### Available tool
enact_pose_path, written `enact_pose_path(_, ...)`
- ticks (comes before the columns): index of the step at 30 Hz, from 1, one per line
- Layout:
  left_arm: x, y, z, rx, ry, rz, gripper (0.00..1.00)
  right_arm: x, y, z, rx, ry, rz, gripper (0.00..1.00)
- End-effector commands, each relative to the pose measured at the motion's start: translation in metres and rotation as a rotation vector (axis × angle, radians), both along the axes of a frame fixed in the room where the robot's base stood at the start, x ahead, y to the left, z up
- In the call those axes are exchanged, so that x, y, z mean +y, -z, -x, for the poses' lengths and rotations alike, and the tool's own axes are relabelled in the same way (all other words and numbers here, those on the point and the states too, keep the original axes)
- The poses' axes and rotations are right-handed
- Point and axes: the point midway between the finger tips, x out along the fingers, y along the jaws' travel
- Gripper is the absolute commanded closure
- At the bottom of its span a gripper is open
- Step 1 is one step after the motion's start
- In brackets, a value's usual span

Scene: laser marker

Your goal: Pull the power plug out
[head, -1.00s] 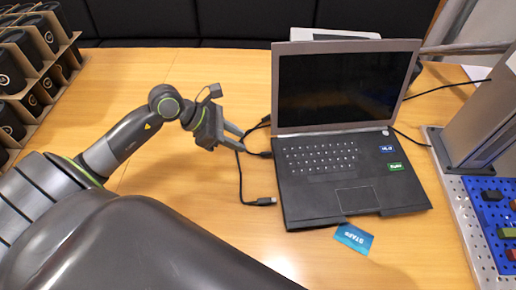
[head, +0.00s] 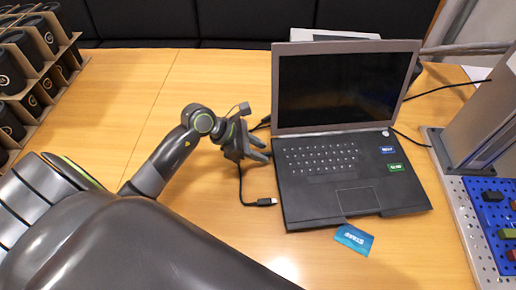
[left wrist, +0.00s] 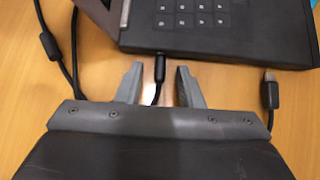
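The black laptop (head: 300,188) stands open on the wooden table, with its dark screen (head: 340,88) facing me. In the left wrist view a black plug (left wrist: 160,67) sits at the laptop's side edge (left wrist: 190,48), its cable running back toward my gripper. My left gripper (head: 266,148) is at the laptop's left side. In the left wrist view its two fingers (left wrist: 156,82) are open, one on each side of the plug and cable, with gaps to both. The plug is hidden behind the gripper in the head view. My right gripper does not show.
A loose cable end with a connector (head: 266,202) lies on the table left of the laptop; it also shows in the left wrist view (left wrist: 270,90). Another cable (left wrist: 52,48) runs at the left there. A blue card (head: 354,239) lies in front. A pegboard station (head: 480,225) stands at right.

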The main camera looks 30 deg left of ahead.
Motion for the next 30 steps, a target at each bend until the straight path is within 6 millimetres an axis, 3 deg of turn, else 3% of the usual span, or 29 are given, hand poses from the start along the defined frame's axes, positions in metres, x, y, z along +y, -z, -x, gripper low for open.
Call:
enact_pose_path(3,0.000,0.000,0.000,0.000,0.000,0.000,0.66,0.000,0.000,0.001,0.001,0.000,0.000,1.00)
enact_pose_path(11,0.000,0.000,0.000,0.000,0.000,0.000,1.00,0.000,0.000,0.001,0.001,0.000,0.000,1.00)
enact_pose_path(17,0.001,0.000,0.001,0.000,0.000,0.000,1.00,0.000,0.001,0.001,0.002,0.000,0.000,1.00)
enact_pose_path(30,0.022,0.000,0.016,0.000,0.000,-0.002,1.00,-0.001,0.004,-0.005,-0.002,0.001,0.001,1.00)
